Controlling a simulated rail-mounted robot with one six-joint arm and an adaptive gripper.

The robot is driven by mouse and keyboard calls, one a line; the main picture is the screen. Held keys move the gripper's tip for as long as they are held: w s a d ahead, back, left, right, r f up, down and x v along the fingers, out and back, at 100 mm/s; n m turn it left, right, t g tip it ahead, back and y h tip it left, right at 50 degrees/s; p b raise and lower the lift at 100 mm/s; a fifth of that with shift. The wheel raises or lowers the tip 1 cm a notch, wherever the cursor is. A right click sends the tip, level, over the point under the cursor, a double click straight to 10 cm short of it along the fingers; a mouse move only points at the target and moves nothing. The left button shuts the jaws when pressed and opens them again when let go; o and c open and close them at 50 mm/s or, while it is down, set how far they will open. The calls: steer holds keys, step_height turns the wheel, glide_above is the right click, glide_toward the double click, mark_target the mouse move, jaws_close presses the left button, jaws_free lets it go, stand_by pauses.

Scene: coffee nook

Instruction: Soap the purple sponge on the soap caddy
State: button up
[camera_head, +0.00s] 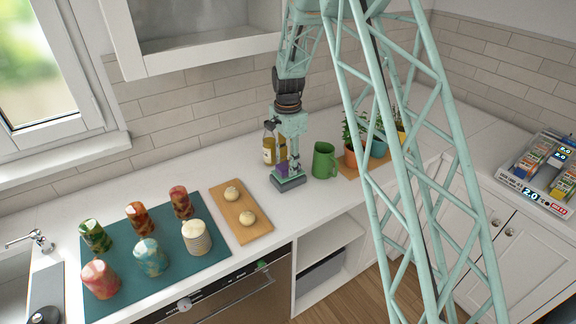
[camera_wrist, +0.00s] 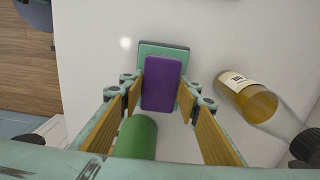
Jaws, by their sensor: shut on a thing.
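The purple sponge (camera_wrist: 163,84) is between the finger pads of my gripper (camera_wrist: 160,98) in the wrist view. My gripper is shut on it, and in the head view a purple bit of the sponge (camera_head: 282,168) shows beside the fingers (camera_head: 288,172). The soap caddy (camera_head: 289,184), a dark block with a green top, stands on the counter directly below. In the wrist view the caddy's green rim (camera_wrist: 165,47) shows past the sponge's far end. The sponge hides most of the caddy's top. I cannot tell whether the sponge touches it.
A green mug (camera_head: 324,160) stands close on the right, and an oil bottle (camera_head: 268,146) close behind on the left. Potted plants (camera_head: 352,157) stand farther right. A wooden board (camera_head: 233,221) with two round buns and a teal mat (camera_head: 165,283) with several patterned cups lie left.

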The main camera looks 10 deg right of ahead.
steer(key=shift+f+b, duration=0.4)
steer(key=shift+f, duration=0.25)
stand_by(2.9)
steer(key=shift+r, duration=0.1)
steer(key=shift+r+p, duration=1.4)
steer(key=shift+r, duration=2.1)
